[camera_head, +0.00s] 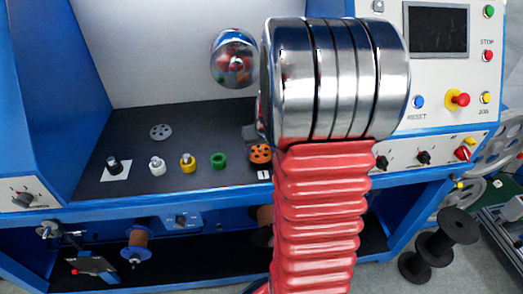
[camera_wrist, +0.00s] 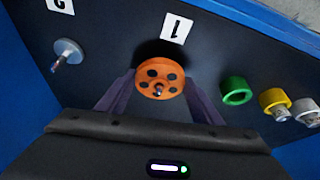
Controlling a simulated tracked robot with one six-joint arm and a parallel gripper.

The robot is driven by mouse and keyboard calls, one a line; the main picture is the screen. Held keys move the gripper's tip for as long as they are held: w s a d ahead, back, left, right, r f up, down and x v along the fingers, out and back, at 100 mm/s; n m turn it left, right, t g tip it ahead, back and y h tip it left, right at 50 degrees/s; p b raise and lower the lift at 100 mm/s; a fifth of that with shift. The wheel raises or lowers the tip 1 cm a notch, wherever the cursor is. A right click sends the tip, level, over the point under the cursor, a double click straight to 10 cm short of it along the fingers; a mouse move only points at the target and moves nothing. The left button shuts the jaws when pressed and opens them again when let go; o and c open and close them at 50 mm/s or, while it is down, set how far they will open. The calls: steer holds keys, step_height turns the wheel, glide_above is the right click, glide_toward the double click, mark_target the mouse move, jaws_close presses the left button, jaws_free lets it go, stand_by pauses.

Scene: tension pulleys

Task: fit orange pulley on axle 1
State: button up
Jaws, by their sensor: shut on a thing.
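The orange pulley (camera_wrist: 160,78) is a round disc with dark holes, between the two purple fingers of my gripper (camera_wrist: 161,88) in the wrist view. My gripper is shut on it. The white label 1 (camera_wrist: 176,27) lies beside the pulley. In the head view the orange pulley (camera_head: 260,153) shows just left of my red arm, above label 1 (camera_head: 263,174). My arm hides most of the gripper there.
A green ring (camera_wrist: 237,91), a yellow ring (camera_wrist: 274,101) and a white piece (camera_wrist: 305,111) stand in a row beside the pulley. A grey disc on a pin (camera_wrist: 67,52) is on the other side.

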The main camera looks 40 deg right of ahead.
stand_by(0.3)
steer(key=o, duration=1.3)
steer(key=shift+c, duration=0.2)
steer(key=v, duration=1.3)
steer(key=shift+s+r, duration=0.2)
steer(key=shift+r, duration=0.05)
steer(key=shift+a, duration=0.1)
steer(key=s+a+r+n, duration=0.1)
steer(key=s+a, duration=0.2)
steer(key=a, duration=0.6)
steer(key=s+a+r+n+t+y, duration=0.1)
steer(key=s+a, duration=0.3)
steer(key=a, duration=0.6)
steer(key=s+a+r+n+y, duration=0.1)
steer(key=s+a+n, duration=0.2)
steer(key=a, duration=0.6)
steer(key=shift+s+a+t, duration=0.25)
steer(key=shift+s+t, duration=0.05)
